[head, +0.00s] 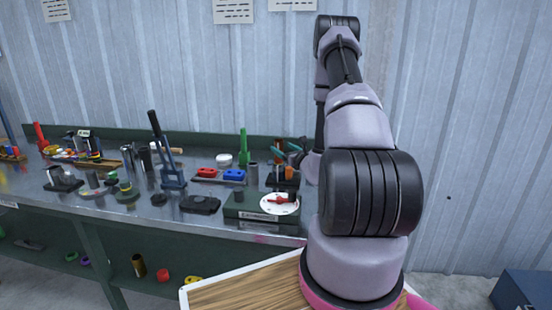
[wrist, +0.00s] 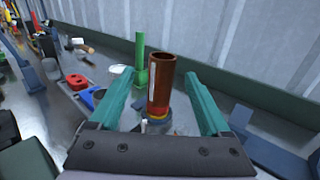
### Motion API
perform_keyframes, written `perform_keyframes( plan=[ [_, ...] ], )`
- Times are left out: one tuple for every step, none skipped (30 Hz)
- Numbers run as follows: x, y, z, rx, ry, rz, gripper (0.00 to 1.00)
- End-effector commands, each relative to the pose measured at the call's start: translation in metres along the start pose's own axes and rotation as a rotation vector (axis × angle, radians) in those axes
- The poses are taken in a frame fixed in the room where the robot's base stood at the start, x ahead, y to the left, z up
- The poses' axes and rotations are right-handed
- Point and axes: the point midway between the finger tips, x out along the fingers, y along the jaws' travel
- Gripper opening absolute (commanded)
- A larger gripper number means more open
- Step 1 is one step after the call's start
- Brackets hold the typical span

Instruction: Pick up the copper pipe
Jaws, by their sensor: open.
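The copper pipe (wrist: 162,84) is a brown, open-topped tube standing upright on the bench in the wrist view. It has a pale label on its side and a red and yellow band at its foot. My gripper (wrist: 156,76) is open, with one teal finger on each side of the pipe in the picture. Gaps show between the pipe and both fingers, and I cannot tell how deep it sits between them. In the head view, my gripper (head: 286,152) is small, low over the right end of the bench, and largely covers the pipe.
A green upright tool (wrist: 140,62) stands just left behind the pipe. Red (head: 207,172) and blue (head: 234,175) blocks lie left of my gripper. A box with a white dial (head: 280,204) is at the bench front. The corrugated wall (head: 200,70) rises behind.

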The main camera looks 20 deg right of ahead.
Motion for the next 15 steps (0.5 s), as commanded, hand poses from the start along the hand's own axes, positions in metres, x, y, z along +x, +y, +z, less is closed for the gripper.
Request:
perform_keyframes(
  plan=[
    [0.009,0.0,0.0,-0.002,-0.002,0.001,0.81],
    [0.012,0.0,0.0,-0.002,-0.002,0.002,0.81],
    [0.017,0.0,0.0,-0.001,-0.001,0.002,0.81],
    [0.019,0.0,0.0,0.0,-0.001,0.002,0.81],
    [0.021,0.001,0.0,0.0,-0.001,0.002,0.81],
    [0.024,0.001,0.0,0.0,-0.001,0.003,0.81],
    [0.025,0.001,0.0,0.0,0.0,0.003,0.81],
    [0.028,0.001,0.0,0.0,0.0,0.003,0.81],
    [0.032,0.0,0.001,0.0,-0.002,0.002,0.81],
    [0.036,0.0,0.001,0.0,-0.002,0.003,0.81],
    [0.041,0.0,0.001,-0.001,-0.002,0.004,0.81],
    [0.047,-0.001,0.001,-0.001,-0.003,0.002,0.81],
    [0.052,-0.001,0.001,-0.001,-0.002,0.003,0.81],
    [0.057,-0.002,0.001,-0.001,-0.002,0.002,0.81],
    [0.062,-0.002,0.001,-0.001,-0.002,0.003,0.81]
  ],
)
